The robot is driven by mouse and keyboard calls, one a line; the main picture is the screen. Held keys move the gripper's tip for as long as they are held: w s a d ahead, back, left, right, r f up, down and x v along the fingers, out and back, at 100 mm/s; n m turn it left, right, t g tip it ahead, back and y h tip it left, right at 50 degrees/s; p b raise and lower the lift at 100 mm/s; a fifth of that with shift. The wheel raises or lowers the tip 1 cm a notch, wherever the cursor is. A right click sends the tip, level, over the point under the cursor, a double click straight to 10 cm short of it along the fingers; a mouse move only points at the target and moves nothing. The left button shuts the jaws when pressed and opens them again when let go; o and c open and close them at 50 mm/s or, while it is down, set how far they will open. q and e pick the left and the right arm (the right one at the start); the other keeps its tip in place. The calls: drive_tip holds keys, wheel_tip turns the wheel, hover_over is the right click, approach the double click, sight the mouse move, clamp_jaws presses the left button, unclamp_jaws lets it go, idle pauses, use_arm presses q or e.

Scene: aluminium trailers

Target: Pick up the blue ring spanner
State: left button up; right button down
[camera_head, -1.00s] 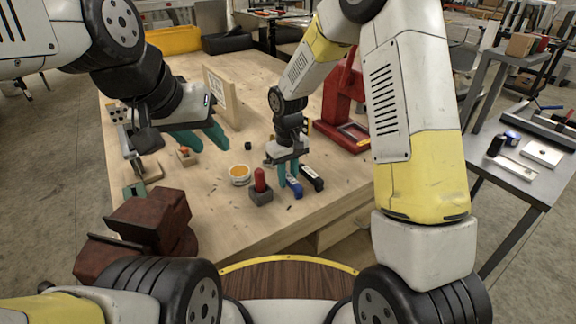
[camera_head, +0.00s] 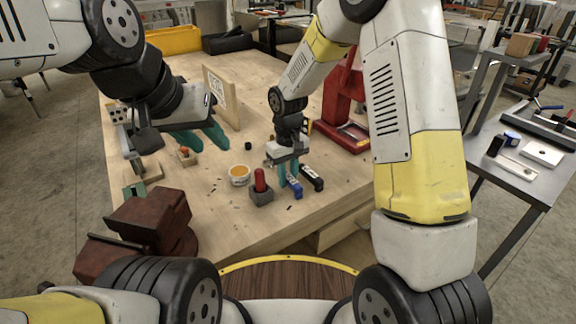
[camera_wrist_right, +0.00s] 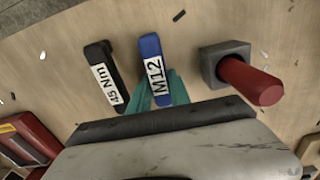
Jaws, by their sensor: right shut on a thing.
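The blue ring spanner (camera_head: 295,189) shows as a blue handle on the wooden bench in the head view. In the right wrist view, its blue handle (camera_wrist_right: 153,68) bears a white "M12" label. My right gripper (camera_head: 289,180) points down over it, with its teal fingers shut on the handle; they also show in the right wrist view (camera_wrist_right: 170,88). The spanner's ring end is hidden. My left gripper (camera_head: 205,138) is open and empty over the bench's left part, away from the spanner.
A black "45 Nm" tool (camera_head: 312,178) lies close beside the spanner. A grey block with a red handle (camera_head: 260,184) stands on its other side. A yellow-filled tub (camera_head: 239,175), a red press (camera_head: 340,115) and a dark red vise (camera_head: 150,220) are also on the bench.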

idle(0.3)
wheel_tip(320, 180, up, 10)
idle(0.4)
drive_tip(key=shift+r, duration=0.1)
idle(0.3)
